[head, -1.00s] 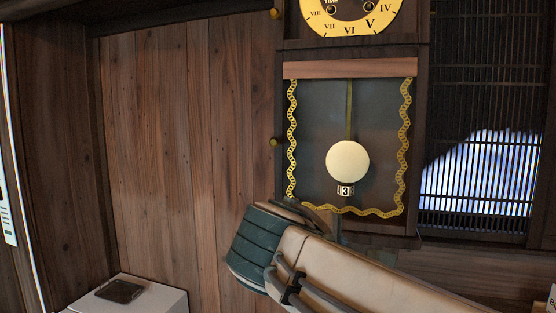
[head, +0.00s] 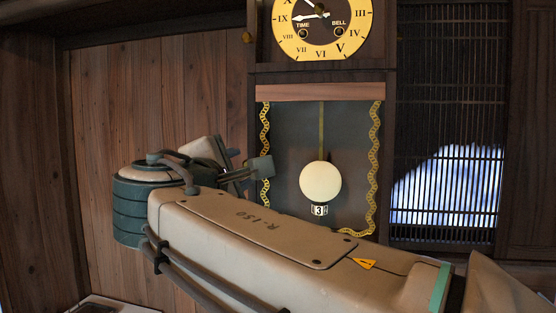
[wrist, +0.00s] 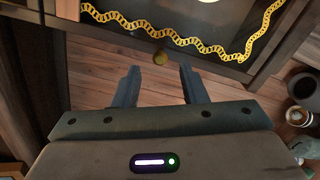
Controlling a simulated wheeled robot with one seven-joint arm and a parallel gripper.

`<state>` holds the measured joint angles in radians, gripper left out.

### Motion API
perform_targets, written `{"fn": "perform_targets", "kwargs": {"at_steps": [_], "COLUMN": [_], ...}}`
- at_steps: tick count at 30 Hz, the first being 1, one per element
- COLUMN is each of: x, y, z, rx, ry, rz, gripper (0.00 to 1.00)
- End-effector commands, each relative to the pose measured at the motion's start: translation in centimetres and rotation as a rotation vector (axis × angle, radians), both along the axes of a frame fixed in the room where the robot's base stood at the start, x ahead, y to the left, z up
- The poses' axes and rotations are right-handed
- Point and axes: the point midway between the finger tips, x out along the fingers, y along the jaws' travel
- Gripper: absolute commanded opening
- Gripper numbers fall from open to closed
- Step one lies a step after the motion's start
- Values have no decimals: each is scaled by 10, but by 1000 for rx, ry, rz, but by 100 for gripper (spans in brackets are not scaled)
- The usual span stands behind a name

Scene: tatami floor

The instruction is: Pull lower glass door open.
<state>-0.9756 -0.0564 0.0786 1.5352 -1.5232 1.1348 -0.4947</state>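The clock's lower glass door (head: 340,120) is a dark pane with gold wavy trim. It appears closed on the dark wooden case, and a pale round pendulum (head: 321,182) shows through it. In the wrist view the door's trim (wrist: 203,46) runs along the top. A small brass knob (wrist: 160,58) sits at the door's edge, between and just beyond my fingertips. My gripper (wrist: 157,70) is open with nothing between its fingers. In the head view my gripper (head: 250,172) is at the door's left edge, where my arm hides the knob and the lower left corner.
The yellow clock dial (head: 321,25) is above the door, with another brass knob (head: 247,38) at its left. A dark lattice window (head: 448,140) stands to the right. Wood planks (head: 150,100) cover the left wall. Dark round pots (wrist: 301,87) show at right in the wrist view.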

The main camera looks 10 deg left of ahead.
Motion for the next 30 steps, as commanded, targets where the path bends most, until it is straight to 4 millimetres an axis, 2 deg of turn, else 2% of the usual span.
{"fn": "perform_targets", "kwargs": {"at_steps": [3,7,12,19,20,21,24,30], "x": [22,36,44,45,45,45,45,44], "y": [-2,-3,-3,-4,-4,-4,-4,-5], "z": [2,1,1,0,0,0,0,0], "rx": [-2,0,1,1,1,1,1,1], "ry": [1,0,-1,-1,-1,-1,0,0], "rz": [-1,-1,1,0,0,0,0,2], "gripper": [39,39,39,39,36,25,0,0]}}
